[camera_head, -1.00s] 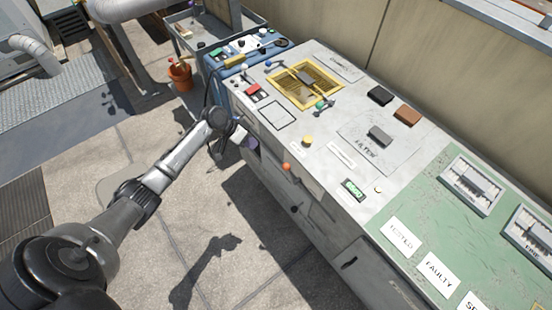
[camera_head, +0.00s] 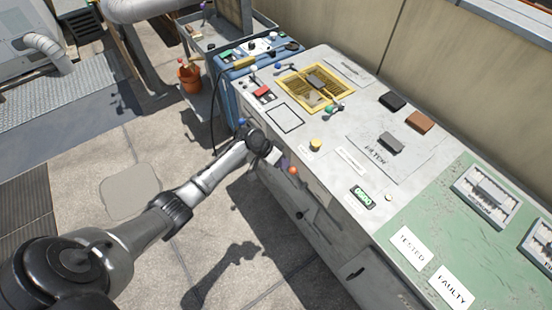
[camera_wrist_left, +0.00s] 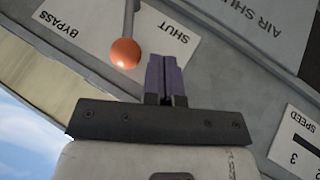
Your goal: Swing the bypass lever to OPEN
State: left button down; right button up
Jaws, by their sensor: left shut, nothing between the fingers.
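The bypass lever shows as an orange ball knob (camera_head: 293,170) on the bench's front face in the head view. In the left wrist view its orange ball (camera_wrist_left: 125,54) hangs on a thin grey rod, between the upside-down words BYPASS and SHUT on a white label (camera_wrist_left: 172,38). No OPEN marking is readable. My left gripper (camera_head: 283,161) is beside the knob in the head view. Its purple fingers (camera_wrist_left: 166,76) are shut and empty in the wrist view, on the SHUT side of the ball, with a small gap showing. My right gripper is not in view.
The bench top (camera_head: 318,165) carries a yellow-framed grate (camera_head: 316,88), a green display (camera_head: 362,196) and dark and brown blocks. A green mat (camera_head: 436,222) lies at the right. A SPEED label (camera_wrist_left: 296,146) is at the wrist view's right. Open paving lies in front of the bench.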

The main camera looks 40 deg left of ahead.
pick_arm(q)
jog(key=shift+d, duration=0.35)
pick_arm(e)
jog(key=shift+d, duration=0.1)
pick_arm(q)
jog(key=shift+r, duration=0.1)
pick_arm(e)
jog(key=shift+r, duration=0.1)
